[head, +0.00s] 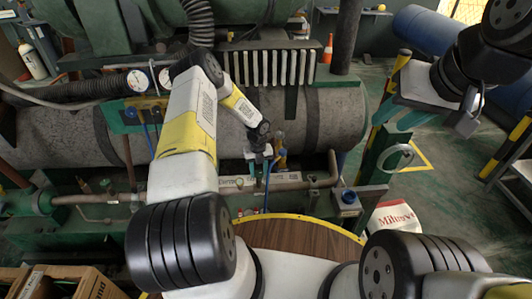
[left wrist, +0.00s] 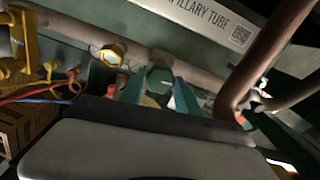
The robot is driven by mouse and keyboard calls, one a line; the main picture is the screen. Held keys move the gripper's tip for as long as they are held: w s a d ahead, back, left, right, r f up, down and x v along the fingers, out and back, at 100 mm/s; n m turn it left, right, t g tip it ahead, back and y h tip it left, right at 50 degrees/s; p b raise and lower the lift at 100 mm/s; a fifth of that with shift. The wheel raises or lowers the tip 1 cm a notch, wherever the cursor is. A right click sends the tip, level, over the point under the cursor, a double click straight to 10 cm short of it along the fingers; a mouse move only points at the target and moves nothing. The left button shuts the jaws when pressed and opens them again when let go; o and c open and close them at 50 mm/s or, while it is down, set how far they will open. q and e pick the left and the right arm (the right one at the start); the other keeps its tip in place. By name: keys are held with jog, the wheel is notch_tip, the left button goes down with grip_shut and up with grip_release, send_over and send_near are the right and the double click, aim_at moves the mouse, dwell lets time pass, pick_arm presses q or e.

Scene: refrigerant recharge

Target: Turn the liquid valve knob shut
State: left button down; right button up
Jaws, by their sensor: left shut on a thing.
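A dark green faceted knob (left wrist: 160,79) sits on a grey pipe in the left wrist view, between my left gripper's two teal fingers. My left gripper (head: 264,160) is shut on this knob; its fingers (left wrist: 160,93) stand on either side of it. In the head view the knob is largely hidden by the gripper, and I cannot read its turn angle. My right gripper (head: 396,124) is in the air at the upper right, its teal fingers apart and nothing seen between them.
A brass hex fitting (left wrist: 109,53) is on the same pipe, left of the knob. A thick brown pipe (left wrist: 262,60) rises close at right. Two gauges (head: 138,80) with hoses hang at left. A wood-topped round table (head: 305,236) is below; a grey tank (head: 335,115) lies behind.

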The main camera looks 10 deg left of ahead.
aim_at(258, 173)
pick_arm(q)
jog(key=shift+m, duration=1)
jog(key=c, duration=0.9)
grip_release()
jog(key=shift+o, duration=0.2)
jog(key=shift+r, duration=0.1)
notch_tip(258, 173, up, 8)
jog(key=shift+f, duration=0.15)
jog(key=shift+s, duration=0.1)
